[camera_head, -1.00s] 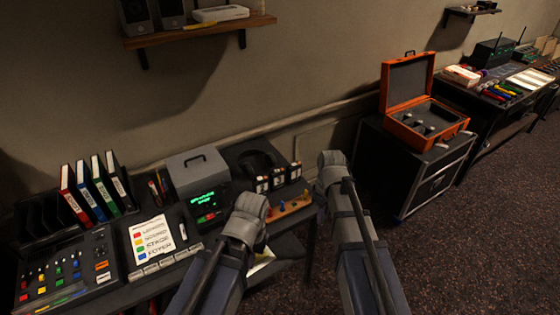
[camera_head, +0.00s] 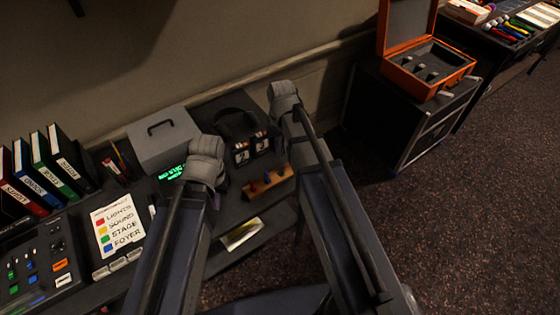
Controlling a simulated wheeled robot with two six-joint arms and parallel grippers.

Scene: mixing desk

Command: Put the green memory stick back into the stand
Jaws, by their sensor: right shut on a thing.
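The stand is a small orange-brown wooden block (camera_head: 281,186) near the right end of the desk, with a few small coloured sticks, red and blue among them, standing in it. I cannot make out a green memory stick in the view. My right gripper (camera_head: 285,92) is beyond and above the stand in the picture, near the wall. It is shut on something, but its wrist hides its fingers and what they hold. My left gripper (camera_head: 206,158) is left of the stand, in front of the grey box with the green display; its fingers are hidden too.
Black headphones (camera_head: 232,118) and small black-and-white packs (camera_head: 251,149) stand behind the wooden block. A grey box (camera_head: 162,137), a colour-coded label sheet (camera_head: 117,229) and folders (camera_head: 45,165) are to the left. A yellowish paper (camera_head: 241,233) lies in front. An orange case (camera_head: 425,75) stands right.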

